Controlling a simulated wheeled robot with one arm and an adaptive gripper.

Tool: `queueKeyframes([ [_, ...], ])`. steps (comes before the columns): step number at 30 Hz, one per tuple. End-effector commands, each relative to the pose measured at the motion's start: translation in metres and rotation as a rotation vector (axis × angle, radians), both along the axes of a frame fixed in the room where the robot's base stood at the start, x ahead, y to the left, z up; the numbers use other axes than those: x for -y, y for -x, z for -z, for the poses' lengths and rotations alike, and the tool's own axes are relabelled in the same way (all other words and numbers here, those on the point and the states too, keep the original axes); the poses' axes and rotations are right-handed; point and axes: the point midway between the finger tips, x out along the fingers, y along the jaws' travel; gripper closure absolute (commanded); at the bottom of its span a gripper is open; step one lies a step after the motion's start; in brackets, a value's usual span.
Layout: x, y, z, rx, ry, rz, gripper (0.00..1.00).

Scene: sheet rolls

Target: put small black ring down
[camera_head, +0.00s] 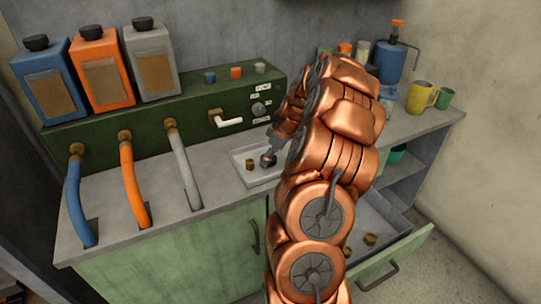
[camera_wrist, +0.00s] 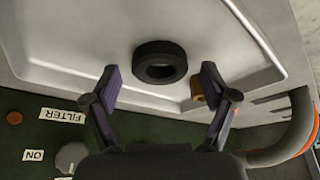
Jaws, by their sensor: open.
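The small black ring (camera_wrist: 160,51) lies flat in the shallow grey tray (camera_wrist: 80,35), its hole facing up. In the wrist view my gripper (camera_wrist: 160,72) is open, with one finger to each side of the ring and a visible gap on both sides. In the head view my gripper (camera_head: 272,147) is over the tray (camera_head: 240,155), and the ring (camera_head: 268,160) shows as a dark spot at its tip. A small brass piece (camera_wrist: 196,90) is in the tray, partly hidden behind the right finger; it also shows in the head view (camera_head: 250,164).
A green panel (camera_head: 190,110) with a white lever (camera_head: 229,122) stands behind the tray. Blue, orange and grey hoses (camera_head: 186,165) run down to the counter at left. Cups (camera_head: 422,96) stand at the right. An open drawer (camera_head: 385,215) holds brass pieces.

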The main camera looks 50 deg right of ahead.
Motion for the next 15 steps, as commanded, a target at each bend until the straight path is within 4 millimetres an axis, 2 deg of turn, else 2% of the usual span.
queueKeyframes([
  [5, 0.002, 0.003, -0.011, 0.002, 0.001, 0.001, 0.16],
  [15, 0.011, 0.026, -0.071, 0.003, 0.004, 0.002, 0.16],
])
